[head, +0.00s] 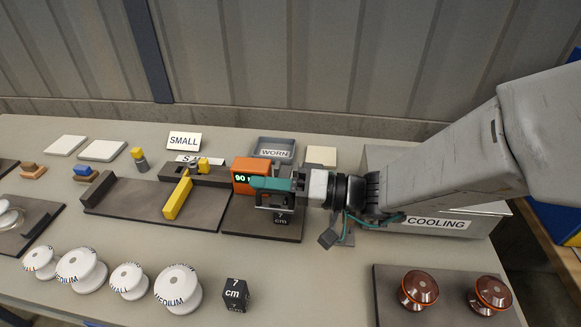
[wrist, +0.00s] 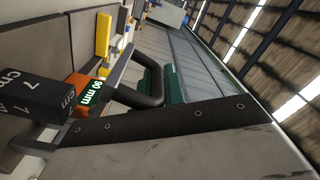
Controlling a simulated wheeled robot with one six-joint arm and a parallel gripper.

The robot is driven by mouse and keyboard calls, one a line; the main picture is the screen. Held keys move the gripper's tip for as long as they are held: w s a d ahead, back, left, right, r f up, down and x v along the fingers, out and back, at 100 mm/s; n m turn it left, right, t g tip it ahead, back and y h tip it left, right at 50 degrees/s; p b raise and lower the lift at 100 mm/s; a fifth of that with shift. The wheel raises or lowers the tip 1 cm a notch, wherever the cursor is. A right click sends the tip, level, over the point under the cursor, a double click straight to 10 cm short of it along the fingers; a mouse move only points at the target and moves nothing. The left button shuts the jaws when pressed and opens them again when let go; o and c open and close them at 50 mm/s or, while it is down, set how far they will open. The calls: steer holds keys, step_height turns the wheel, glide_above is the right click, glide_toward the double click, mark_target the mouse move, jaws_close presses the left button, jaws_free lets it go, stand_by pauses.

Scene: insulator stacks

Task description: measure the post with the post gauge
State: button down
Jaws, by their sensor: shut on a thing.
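The post gauge, an orange box with a lit display (head: 247,176), is at my gripper on a dark plate right of the table's middle. The display reads about 90, and 90 mm in the wrist view (wrist: 90,92). My gripper (head: 270,184) has teal fingers and is shut at the gauge, apparently on its dark handle, which shows in the wrist view (wrist: 150,98). A black 7 cm block (head: 282,218) stands under the gripper; in the wrist view a 7 cm block (wrist: 30,95) is beside the orange box. I cannot tell which thing is the post.
A dark fixture (head: 150,208) with a yellow bar (head: 177,197) lies left. White spools (head: 178,287) and another 7 cm block (head: 235,295) stand in front. A WORN tray (head: 273,149) is behind. A COOLING box (head: 470,222) and brown insulators (head: 419,288) are right.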

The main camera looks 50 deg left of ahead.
steer(key=shift+s+d+f, duration=0.15)
steer(key=shift+s+d, duration=0.05)
steer(key=shift+d, duration=0.05)
steer(key=c, duration=1.8)
jaws_free()
steer(key=o, duration=0.3)
steer(key=shift+s+d+r, duration=0.1)
steer(key=shift+d+r, duration=0.15)
steer(key=shift+d, duration=0.2)
steer(key=shift+d+r, duration=0.15)
steer(key=shift+d, duration=0.1)
steer(key=shift+a+f, duration=0.35)
steer(key=shift+a, duration=0.15)
steer(key=shift+r, duration=0.3)
step_height(320, 180, up, 2)
steer(key=shift+r, duration=0.25)
steer(key=shift+s+d+r, duration=0.15)
steer(key=shift+d, duration=0.2)
steer(key=shift+s+d+r, duration=0.15)
steer(key=shift+d, duration=0.2)
steer(key=s+d, duration=0.2)
steer(key=d, duration=0.2)
steer(key=s+d+r, duration=0.1)
steer(key=s+d, duration=0.1)
steer(key=d, duration=0.2)
steer(key=s+d, duration=0.3)
steer(key=d, duration=0.1)
steer(key=shift+d+r, duration=0.15)
steer(key=shift+d, duration=0.15)
